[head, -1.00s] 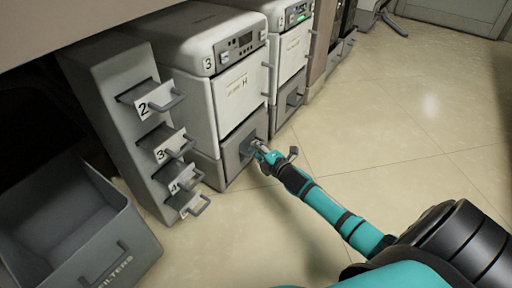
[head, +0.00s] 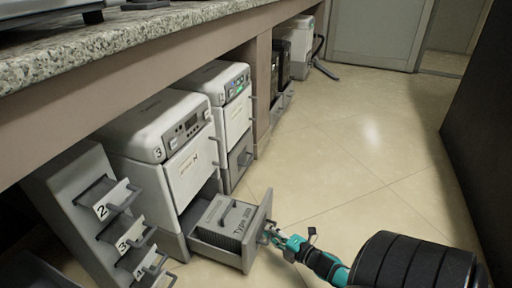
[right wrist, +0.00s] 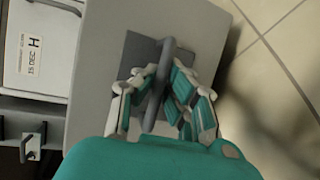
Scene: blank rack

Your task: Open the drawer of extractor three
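Extractor three (head: 165,145) is the white unit marked 3 under the counter. Its lower drawer (head: 256,225) stands pulled out, and a dark ribbed filter (head: 226,219) labelled "Type" lies inside. My right gripper (head: 277,238) is at the drawer's front face. In the right wrist view, the fingers of my right gripper (right wrist: 160,92) lie on both sides of the grey drawer handle (right wrist: 158,80), close around it; whether they press on it is hard to see. My left gripper is not in view.
A grey rack (head: 70,190) with numbered handles stands left of the extractor. A second white extractor (head: 228,105) stands beyond, its lower drawer shut. Granite counter (head: 150,30) overhangs above. Tiled floor (head: 340,165) to the right is clear, with a dark panel (head: 485,130) at far right.

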